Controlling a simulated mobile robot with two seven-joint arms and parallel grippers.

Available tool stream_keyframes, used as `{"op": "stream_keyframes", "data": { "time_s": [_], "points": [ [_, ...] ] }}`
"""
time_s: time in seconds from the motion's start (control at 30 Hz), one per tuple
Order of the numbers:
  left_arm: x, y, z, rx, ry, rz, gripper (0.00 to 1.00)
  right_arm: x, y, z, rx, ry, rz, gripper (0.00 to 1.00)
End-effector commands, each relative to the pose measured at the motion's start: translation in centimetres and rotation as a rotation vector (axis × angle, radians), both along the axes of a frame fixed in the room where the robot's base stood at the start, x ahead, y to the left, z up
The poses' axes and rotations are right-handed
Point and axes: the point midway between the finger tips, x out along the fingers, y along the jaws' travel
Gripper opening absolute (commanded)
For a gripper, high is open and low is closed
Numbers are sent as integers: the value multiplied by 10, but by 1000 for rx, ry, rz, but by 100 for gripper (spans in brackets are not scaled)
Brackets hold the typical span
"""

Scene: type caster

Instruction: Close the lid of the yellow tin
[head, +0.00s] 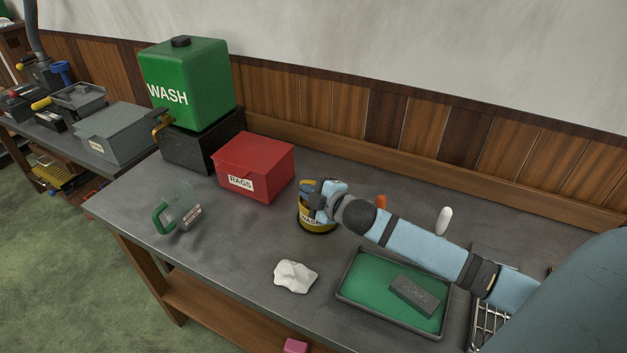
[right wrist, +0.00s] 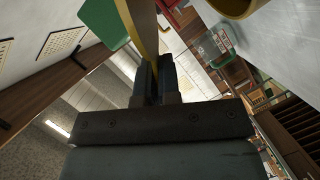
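The yellow tin (head: 316,224) stands on the grey bench, right of the red box, with a dark label band partly hidden by my gripper. Its round opening (right wrist: 236,6) shows at the top of the right wrist view, so the tin is open. The yellow lid (head: 305,187) is raised, tilted up at the tin's left side. In the right wrist view the lid (right wrist: 140,28) is seen nearly edge-on. My right gripper (head: 318,190) is over the tin; its fingers (right wrist: 155,72) are close together, tips at the lid's edge. My left gripper is out of view.
A red RAGS box (head: 255,167) stands left of the tin, and a clear jug (head: 177,212) further left. A white cloth (head: 295,276) and a green-lined tray (head: 376,278) lie in front. A white bottle (head: 443,220) and an orange item (head: 381,201) stand behind my arm.

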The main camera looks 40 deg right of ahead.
Motion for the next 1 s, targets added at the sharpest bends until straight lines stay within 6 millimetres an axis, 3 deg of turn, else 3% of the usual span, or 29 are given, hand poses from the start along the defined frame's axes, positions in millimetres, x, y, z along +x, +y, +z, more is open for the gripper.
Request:
{"op": "stream_keyframes", "data": {
  "time_s": [0.03,0.2,0.5,1.0],
  "points": [
    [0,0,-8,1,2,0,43,-2,4,-11,-31,-17,1,0],
    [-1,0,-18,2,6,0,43,-5,10,-26,-147,-76,0,0],
    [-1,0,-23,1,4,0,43,-9,16,-48,-138,-68,2,0],
    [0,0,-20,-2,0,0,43,-10,17,-58,-136,-65,0,0]
  ]
}}
